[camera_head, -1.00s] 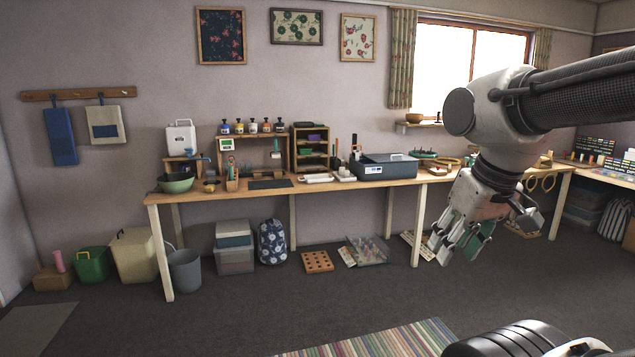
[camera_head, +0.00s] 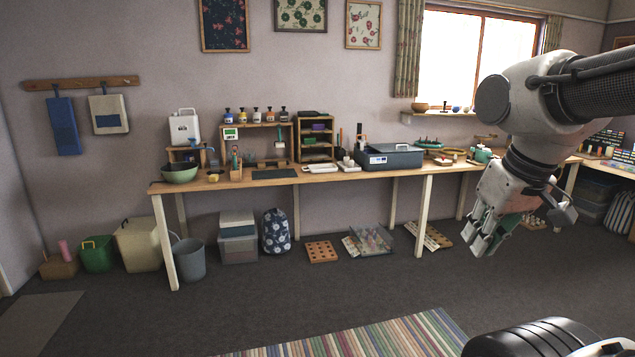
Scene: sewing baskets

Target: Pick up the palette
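A flat white tray-like piece (camera_head: 320,168) lies on the long wooden table (camera_head: 215,183), left of the grey-blue box. It may be the palette, but it is too small to tell. My gripper (camera_head: 482,243) hangs at the right, pointing down in front of the table's right part, apart from the white piece. A green piece (camera_head: 510,224) shows beside its fingers and moves with them. I cannot tell whether it is held or whether the fingers are shut.
A grey-blue lidded box (camera_head: 392,159), a wooden shelf (camera_head: 301,138) and a green bowl (camera_head: 180,173) stand on the table. Bins, a backpack (camera_head: 275,232) and a perforated wooden block (camera_head: 321,252) are on the floor below. A striped rug (camera_head: 370,340) lies in front; the dark floor between is clear.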

